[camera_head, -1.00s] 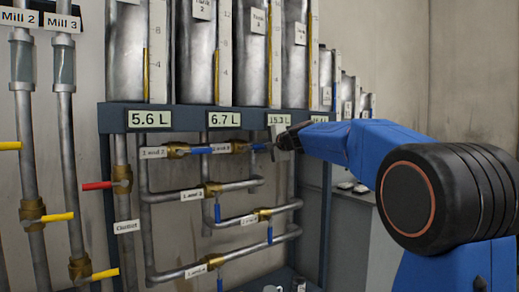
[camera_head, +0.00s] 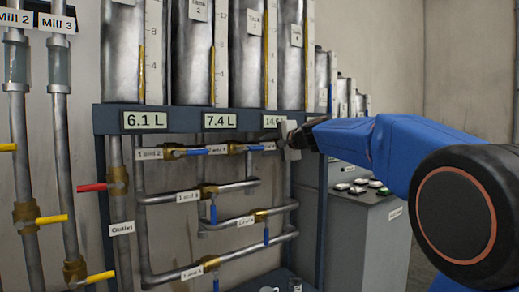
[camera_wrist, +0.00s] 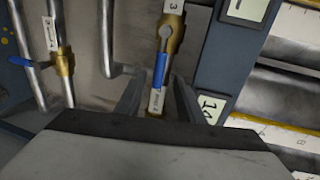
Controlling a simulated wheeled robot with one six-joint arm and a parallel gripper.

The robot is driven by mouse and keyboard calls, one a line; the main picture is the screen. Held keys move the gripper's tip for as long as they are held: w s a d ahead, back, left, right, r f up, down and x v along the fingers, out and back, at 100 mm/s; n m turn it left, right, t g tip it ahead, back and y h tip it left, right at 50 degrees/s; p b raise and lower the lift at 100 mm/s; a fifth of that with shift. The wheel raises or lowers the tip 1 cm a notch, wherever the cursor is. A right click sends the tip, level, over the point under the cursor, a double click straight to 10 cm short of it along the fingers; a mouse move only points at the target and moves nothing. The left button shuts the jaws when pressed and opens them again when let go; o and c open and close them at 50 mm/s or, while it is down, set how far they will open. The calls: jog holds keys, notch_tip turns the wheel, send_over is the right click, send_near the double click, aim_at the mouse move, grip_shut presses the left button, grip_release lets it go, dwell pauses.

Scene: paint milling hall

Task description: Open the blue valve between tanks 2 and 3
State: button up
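The valve labelled 2 and 3 (camera_head: 217,150) has a brass body (camera_head: 236,149) on the upper pipe. Its blue handle (camera_head: 257,148) lies along the pipe, pointing right. My gripper (camera_head: 289,137) is just right of the handle's end, in front of the rack. In the wrist view the blue handle (camera_wrist: 159,70) points down from the brass body (camera_wrist: 173,33), in line with the gap between my gripper's fingers (camera_wrist: 157,90). The fingers are apart with nothing clamped between them. I cannot tell how far the handle is from them in depth.
Displays show 6.1 L (camera_head: 145,120) and 7.4 L (camera_head: 220,120); a third (camera_head: 270,121) is partly hidden. The 1 and 2 valve's blue handle (camera_head: 196,152) sits close left. Lower blue handles (camera_head: 213,214) hang down. A grey button cabinet (camera_head: 365,230) stands right.

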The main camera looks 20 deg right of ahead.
jog(key=v, duration=1)
jog(key=shift+f, duration=0.1)
jog(key=s+a+f+n+g, duration=0.3)
jog(key=s+a+f, duration=0.2)
jog(key=s+f, duration=0.45)
jog(key=s+a+f+n+g, duration=0.2)
jog(key=s+a+f+n, duration=0.2)
jog(key=s+f, duration=0.5)
jog(key=s+d+f+n+g+h, duration=0.3)
jog(key=s+f+n, duration=0.4)
jog(key=s+f, duration=1.5)
notch_tip(320, 180, down, 3)
jog(key=shift+r+g+h, duration=0.1)
jog(key=shift+g+h, duration=0.8)
jog(key=shift+g, duration=0.2)
